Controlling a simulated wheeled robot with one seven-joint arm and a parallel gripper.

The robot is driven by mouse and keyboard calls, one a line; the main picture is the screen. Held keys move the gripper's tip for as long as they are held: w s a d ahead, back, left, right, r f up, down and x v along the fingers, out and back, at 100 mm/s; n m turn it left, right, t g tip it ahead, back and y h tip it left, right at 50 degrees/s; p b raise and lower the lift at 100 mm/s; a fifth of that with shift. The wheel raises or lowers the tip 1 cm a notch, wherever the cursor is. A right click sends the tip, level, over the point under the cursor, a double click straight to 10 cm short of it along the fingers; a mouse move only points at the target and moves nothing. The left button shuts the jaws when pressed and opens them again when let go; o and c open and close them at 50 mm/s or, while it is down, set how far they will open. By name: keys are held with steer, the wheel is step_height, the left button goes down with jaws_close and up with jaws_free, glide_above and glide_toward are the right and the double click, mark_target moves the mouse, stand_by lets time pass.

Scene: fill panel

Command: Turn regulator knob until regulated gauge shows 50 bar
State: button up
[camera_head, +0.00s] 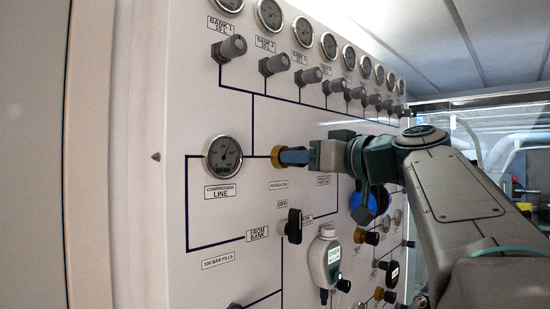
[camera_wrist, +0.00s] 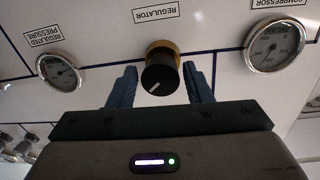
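The regulator knob (camera_wrist: 158,76) is black with a white pointer line and a yellow collar, in the middle of the wrist view. My gripper (camera_wrist: 160,82) has its two blue fingers on either side of the knob, with a visible gap on each side. In the head view my gripper (camera_head: 290,156) points at the panel, and only the yellow collar (camera_head: 277,157) shows beside its fingers. The regulated pressure gauge (camera_wrist: 60,72) is at the left of the wrist view; its reading is too small to tell. My arm seems to hide it in the head view.
The compressor line gauge (camera_head: 222,158) is left of my gripper, and also shows in the wrist view (camera_wrist: 274,46). Bank gauges and grey knobs (camera_head: 278,64) line the panel above. A black selector handle (camera_head: 293,226) and a grey handheld device (camera_head: 325,262) stick out below.

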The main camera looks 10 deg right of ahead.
steer(key=c, duration=0.6)
steer(key=shift+f+b, duration=0.15)
steer(key=shift+b, duration=1.05)
steer(key=o, duration=1)
steer(key=b+v, duration=0.4)
steer(key=v, duration=0.9)
steer(key=shift+s+d, duration=0.25)
steer(key=shift+s, duration=0.1)
